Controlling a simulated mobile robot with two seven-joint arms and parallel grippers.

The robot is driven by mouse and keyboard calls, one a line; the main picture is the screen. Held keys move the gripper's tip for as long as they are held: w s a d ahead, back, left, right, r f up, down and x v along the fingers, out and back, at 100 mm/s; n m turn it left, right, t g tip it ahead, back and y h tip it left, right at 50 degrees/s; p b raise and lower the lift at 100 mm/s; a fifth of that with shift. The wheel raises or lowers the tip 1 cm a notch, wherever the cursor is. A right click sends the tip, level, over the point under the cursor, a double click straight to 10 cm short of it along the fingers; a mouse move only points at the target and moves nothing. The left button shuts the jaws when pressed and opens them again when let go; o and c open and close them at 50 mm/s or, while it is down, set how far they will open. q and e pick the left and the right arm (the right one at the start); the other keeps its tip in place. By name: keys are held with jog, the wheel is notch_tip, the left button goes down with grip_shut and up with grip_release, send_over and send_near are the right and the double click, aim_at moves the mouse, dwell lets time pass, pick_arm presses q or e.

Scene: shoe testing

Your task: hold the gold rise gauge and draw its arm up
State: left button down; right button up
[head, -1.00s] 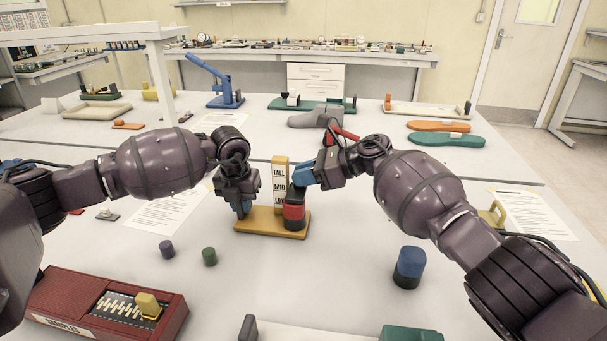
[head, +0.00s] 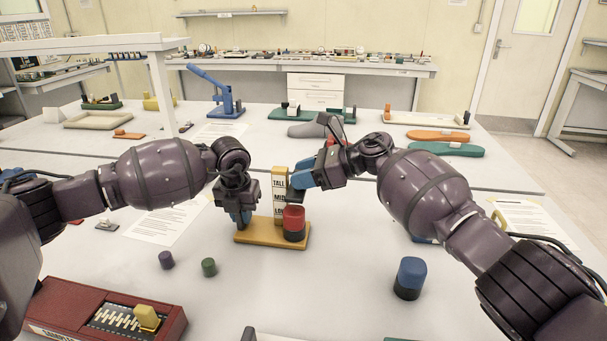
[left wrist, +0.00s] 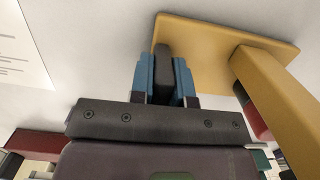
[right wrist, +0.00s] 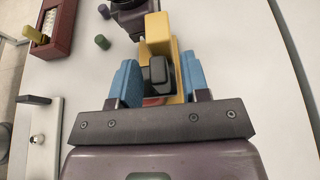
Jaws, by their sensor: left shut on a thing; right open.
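The gold rise gauge (head: 256,234) stands upright on the table; its post (head: 279,180) carries a tall, mid and low scale. It also shows in the left wrist view (left wrist: 215,42). My left gripper (head: 241,219) is shut on a dark grip (left wrist: 162,75) at the left end of its base. The gauge's dark arm block (right wrist: 158,72) lies between the spread blue fingers of my right gripper (right wrist: 160,88), with gaps on both sides. In the head view those fingers (head: 300,182) are beside the post's upper part and hide much of the arm. A red and black cylinder (head: 293,220) stands on the base below.
A blue cylinder (head: 410,276) stands to the right. Small purple (head: 166,260) and green (head: 209,267) cylinders stand left of the gauge. A red sample box (head: 172,323) is at the front left. Paper sheets lie at both sides. The table before the gauge is clear.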

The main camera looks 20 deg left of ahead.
jog(key=shift+d, duration=0.15)
jog(key=v, duration=1.1)
jog(key=shift+d, duration=0.4)
jog(key=shift+w+r, duration=0.1)
jog(key=shift+r, duration=0.05)
pick_arm(q)
jog(key=c, duration=1)
grip_release()
